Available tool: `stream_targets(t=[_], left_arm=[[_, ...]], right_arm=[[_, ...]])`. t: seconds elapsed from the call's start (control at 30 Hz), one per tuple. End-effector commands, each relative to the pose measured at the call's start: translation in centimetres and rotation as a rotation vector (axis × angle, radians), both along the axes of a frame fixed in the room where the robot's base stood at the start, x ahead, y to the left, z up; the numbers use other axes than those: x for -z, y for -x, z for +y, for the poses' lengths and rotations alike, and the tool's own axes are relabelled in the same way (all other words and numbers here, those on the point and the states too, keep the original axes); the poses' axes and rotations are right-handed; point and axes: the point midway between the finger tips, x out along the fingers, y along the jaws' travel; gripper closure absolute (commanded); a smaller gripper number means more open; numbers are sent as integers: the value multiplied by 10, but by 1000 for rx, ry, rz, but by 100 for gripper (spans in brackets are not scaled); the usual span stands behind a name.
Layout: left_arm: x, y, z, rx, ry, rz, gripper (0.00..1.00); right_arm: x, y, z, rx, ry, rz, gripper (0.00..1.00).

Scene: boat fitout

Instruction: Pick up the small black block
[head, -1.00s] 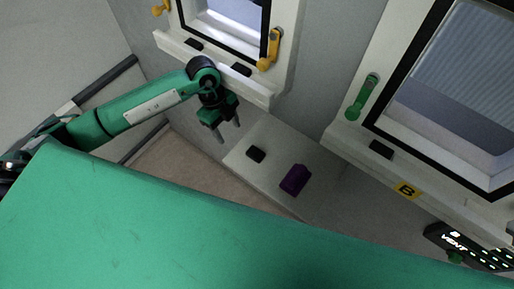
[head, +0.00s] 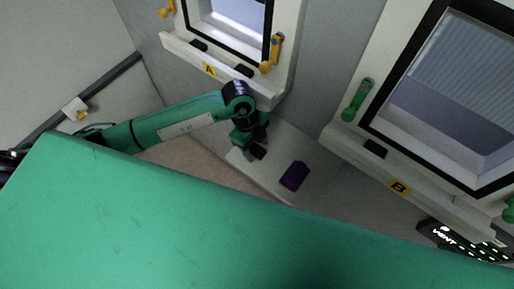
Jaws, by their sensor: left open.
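The small black block (head: 259,152) lies on the pale bench (head: 318,163) below the windows, left of a purple block (head: 294,176). My left gripper (head: 251,150) is right at the black block, with its fingers pointing down beside or around it; I cannot tell which. The jaws are open, and the gripper partly hides the block. My right gripper is not in view.
Window A (head: 228,22) with yellow handles stands behind my left arm. Window B (head: 450,90) with green handles is at the right. A lit VENT panel (head: 462,243) sits at lower right. The bench around the purple block is clear.

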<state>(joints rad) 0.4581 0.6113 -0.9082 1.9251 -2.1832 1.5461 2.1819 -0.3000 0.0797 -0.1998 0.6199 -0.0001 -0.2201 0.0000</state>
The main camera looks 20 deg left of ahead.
Motion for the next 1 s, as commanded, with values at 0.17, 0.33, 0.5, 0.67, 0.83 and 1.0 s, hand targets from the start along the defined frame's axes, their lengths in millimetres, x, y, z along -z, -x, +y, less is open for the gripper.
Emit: stream_targets(t=[0.17,0.33,0.5,0.67,0.83,1.0], left_arm=[[0,0,0,1,0,0,57],[0,0,0,1,0,0,91],[0,0,0,1,0,0,92],[-1,0,0,1,0,-1,92],[-12,-1,0,2,1,-5,92],[-12,23,9,2,-1,0,92]], right_arm=[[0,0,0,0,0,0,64],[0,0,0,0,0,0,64],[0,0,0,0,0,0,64],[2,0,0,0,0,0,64],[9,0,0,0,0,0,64],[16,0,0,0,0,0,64]])
